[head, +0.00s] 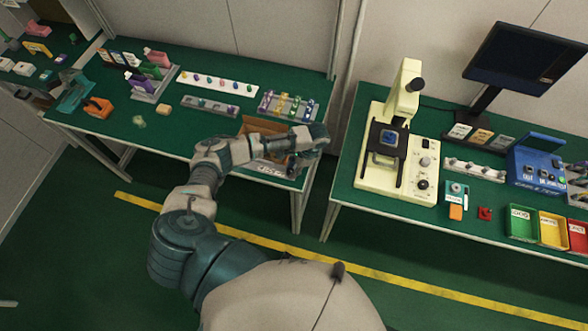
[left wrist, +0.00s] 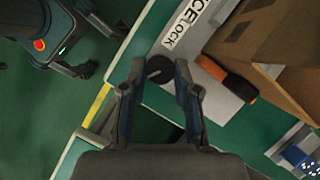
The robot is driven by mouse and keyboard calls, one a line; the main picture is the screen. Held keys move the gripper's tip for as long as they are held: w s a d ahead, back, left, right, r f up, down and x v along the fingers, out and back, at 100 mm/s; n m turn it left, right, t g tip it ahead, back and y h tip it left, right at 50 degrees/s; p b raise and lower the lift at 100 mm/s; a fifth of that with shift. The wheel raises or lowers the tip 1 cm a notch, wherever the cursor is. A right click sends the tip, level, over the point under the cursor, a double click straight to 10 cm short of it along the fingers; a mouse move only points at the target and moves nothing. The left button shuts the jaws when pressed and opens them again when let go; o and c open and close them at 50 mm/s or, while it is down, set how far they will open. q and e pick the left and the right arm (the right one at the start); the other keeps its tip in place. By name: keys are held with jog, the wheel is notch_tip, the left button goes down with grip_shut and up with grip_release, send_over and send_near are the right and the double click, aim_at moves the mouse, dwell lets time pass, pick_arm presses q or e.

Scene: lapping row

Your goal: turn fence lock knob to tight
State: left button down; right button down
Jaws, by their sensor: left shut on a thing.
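The fence lock knob (left wrist: 159,69) is a dark round knob with a thin light pointer line, in the left wrist view. It sits at the lower end of a white label plate (left wrist: 197,22) whose visible letters read "CE LOCK". My left gripper (left wrist: 160,73) has one finger on each side of the knob and is shut on it. In the head view my left gripper (head: 303,153) is over the right end of the left bench and hides the knob. The tight marking cannot be made out.
A cardboard box (left wrist: 284,40) and an orange-and-black handle (left wrist: 228,78) lie close to the right of the knob. The left bench (head: 165,135) carries racks of small parts. A gap separates it from the right bench (head: 345,190), which holds a microscope (head: 401,107).

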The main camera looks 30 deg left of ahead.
pick_arm(q)
jog(key=shift+s+d, duration=0.1)
jog(key=shift+d, duration=0.1)
jog(key=shift+s+a+f+m+p, duration=0.1)
jog(key=shift+a+m+p, duration=0.45)
jog(key=shift+m+p, duration=0.35)
jog(key=shift+d, duration=0.15)
jog(key=c, duration=1.2)
grip_release()
jog(key=shift+d, duration=0.1)
jog(key=shift+o, duration=0.3)
jog(key=shift+w+r, duration=0.2)
jog(key=shift+r, duration=0.15)
jog(key=v, duration=1.1)
jog(key=shift+s+d, duration=0.2)
jog(key=shift+d, duration=0.05)
pick_arm(e)
jog(key=shift+a+r, duration=0.9)
jog(key=shift+r, duration=0.1)
pick_arm(q)
jog(key=shift+a, duration=0.1)
